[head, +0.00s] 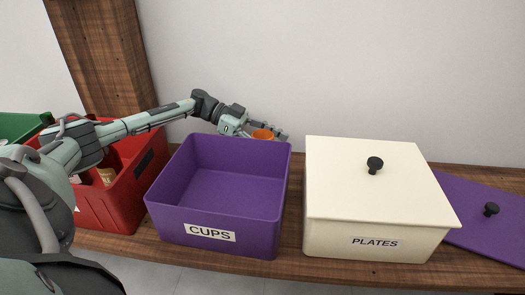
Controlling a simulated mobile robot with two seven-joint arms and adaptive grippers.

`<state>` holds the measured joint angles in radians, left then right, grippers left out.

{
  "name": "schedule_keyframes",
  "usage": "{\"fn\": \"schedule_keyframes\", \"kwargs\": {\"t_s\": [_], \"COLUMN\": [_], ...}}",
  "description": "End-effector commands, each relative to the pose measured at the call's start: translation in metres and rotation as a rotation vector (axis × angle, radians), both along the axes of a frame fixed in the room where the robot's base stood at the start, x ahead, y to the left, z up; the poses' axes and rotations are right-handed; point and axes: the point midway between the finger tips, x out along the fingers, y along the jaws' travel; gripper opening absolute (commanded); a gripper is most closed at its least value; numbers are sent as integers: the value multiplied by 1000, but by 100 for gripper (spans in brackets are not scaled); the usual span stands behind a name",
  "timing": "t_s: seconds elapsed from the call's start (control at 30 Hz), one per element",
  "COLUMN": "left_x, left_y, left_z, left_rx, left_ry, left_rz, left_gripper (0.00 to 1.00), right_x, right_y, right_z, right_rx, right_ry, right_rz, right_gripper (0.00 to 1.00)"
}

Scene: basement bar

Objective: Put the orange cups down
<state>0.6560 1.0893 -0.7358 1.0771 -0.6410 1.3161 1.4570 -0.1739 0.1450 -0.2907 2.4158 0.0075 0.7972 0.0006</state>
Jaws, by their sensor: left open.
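An orange cup (263,134) shows just above the back right rim of the purple box labelled CUPS (212,233). My left gripper (274,132) is open at the cup, with its fingers close around or beside it. I cannot tell whether they touch it. The gripper and the box rim hide part of the cup, so what lies under it is hidden. The visible inside of the CUPS box is empty, and the box has no lid on. My right gripper is not in view.
A lidded cream box labelled PLATES (374,219) stands to the right. A purple lid with a black knob (476,216) lies beyond it. A red crate (124,209) with items and a green crate (22,125) stand left. The wall is close behind.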

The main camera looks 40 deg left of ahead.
Motion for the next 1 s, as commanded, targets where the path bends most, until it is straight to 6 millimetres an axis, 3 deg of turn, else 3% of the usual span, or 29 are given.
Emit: {"fn": "schedule_keyframes", "kwargs": {"t_s": [0.23,0.53,1.0], "left_x": [0,0,1], "left_y": [-1,-1,-1], "left_z": [0,0,1], "left_rx": [0,0,1], "left_ry": [0,-1,-2], "left_rz": [-1,0,0], "left_gripper": [55,19,9], "right_x": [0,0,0], "right_y": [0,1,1], "right_z": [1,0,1], "right_rx": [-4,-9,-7], "right_ry": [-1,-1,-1], "right_rz": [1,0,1], "right_gripper": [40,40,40]}}
